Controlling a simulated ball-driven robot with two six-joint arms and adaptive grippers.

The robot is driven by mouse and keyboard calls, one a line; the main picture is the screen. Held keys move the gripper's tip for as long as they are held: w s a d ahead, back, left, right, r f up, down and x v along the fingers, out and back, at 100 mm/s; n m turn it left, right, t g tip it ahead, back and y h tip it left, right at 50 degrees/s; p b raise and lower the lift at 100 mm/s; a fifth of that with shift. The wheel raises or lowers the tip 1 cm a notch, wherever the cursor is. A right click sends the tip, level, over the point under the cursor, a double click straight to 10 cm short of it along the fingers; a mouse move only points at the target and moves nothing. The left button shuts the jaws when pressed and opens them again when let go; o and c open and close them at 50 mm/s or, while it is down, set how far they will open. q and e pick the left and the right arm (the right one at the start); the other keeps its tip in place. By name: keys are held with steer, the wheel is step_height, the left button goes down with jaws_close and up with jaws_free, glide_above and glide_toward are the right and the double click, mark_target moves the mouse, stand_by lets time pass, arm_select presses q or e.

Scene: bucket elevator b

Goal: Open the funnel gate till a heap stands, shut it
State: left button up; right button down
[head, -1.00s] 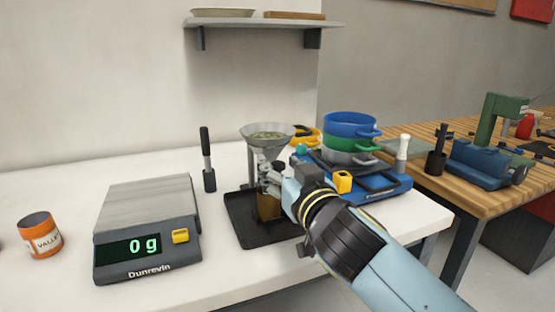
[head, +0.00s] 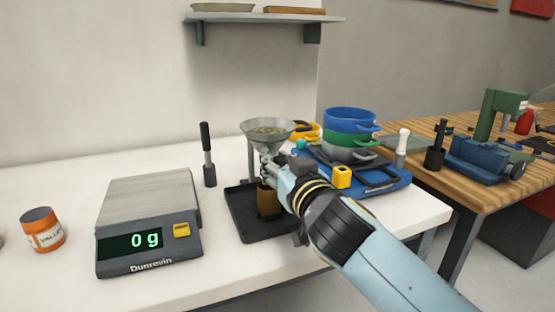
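The metal funnel (head: 268,127) stands on a grey stand over a black tray (head: 246,222), with greenish grains showing in its bowl. My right gripper (head: 266,162) is right under the funnel, at the height of its outlet. The gripper and arm hide the gate and spout, and I cannot tell whether the fingers are open or shut. A brown block or container (head: 266,201) sits below the gripper on the tray, partly hidden by my arm. No heap is visible on the tray. My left gripper is out of view.
A scale (head: 149,222) reading 0 g stands left of the tray. A black-handled tool (head: 207,155) stands behind it, and an orange jar (head: 42,229) is at far left.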

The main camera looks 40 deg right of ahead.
steer(key=shift+w+a+r, duration=0.1)
steer(key=shift+r, duration=0.35)
steer(key=c, duration=1.9)
jaws_free()
steer(key=o, duration=0.5)
steer(key=shift+d, duration=0.3)
steer(key=o, duration=0.3)
steer(key=shift+w, duration=0.1)
steer(key=shift+f, duration=0.15)
steer(key=shift+s+a+f, duration=0.15)
steer(key=shift+s+f, duration=0.05)
steer(key=shift+s, duration=0.25)
steer(key=v, duration=1.1)
steer(key=shift+s+a+r, duration=0.1)
steer(key=shift+a+r, duration=0.05)
